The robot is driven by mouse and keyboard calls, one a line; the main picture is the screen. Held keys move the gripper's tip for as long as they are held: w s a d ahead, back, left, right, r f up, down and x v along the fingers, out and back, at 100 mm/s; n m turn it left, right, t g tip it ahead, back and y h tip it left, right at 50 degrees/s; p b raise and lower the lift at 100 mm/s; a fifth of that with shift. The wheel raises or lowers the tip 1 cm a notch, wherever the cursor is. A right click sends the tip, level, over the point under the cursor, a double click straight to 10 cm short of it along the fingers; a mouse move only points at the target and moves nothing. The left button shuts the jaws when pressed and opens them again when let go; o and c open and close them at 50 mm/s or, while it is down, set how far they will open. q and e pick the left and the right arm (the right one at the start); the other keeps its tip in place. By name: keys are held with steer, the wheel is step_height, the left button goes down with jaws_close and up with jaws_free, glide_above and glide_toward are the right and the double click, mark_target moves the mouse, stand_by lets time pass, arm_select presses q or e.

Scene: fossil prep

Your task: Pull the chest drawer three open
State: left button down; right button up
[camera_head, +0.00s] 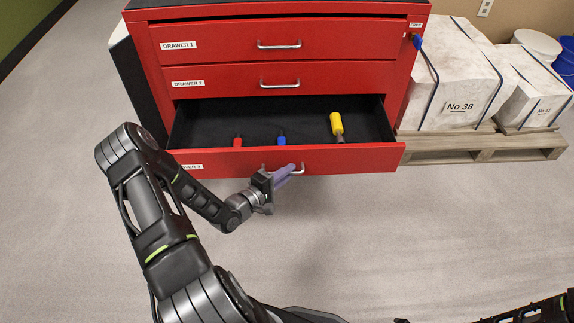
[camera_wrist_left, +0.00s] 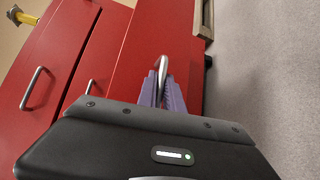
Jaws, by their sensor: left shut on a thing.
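The red tool chest (camera_head: 280,45) stands ahead of me with several labelled drawers. Drawer three (camera_head: 345,158), the lowest one in view, is pulled out, and its black inside shows. Its label is partly hidden by my left arm. My left gripper (camera_head: 290,171) is shut on the metal handle of this drawer. In the left wrist view the purple fingers (camera_wrist_left: 163,88) close around the handle (camera_wrist_left: 162,66). My right gripper is not in view; only part of my right arm shows at the lower right.
Drawers one (camera_head: 230,38) and two (camera_head: 225,79) are shut. A yellow-handled tool (camera_head: 336,124), a red one (camera_head: 237,141) and a blue one (camera_head: 281,139) lie in the open drawer. White blocks (camera_head: 455,75) sit on a pallet (camera_head: 480,147) at right. The floor in front is clear.

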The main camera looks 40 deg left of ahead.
arm_select(q)
steer(key=shift+s, duration=0.2)
steer(key=c, duration=1.8)
jaws_free()
steer(key=s, duration=0.2)
steer(key=s+p, duration=0.1)
steer(key=s, duration=0.2)
steer(key=s+a+r, duration=0.1)
steer(key=s, duration=0.1)
steer(key=shift+s+p, duration=0.3)
steer(key=shift+p, duration=0.05)
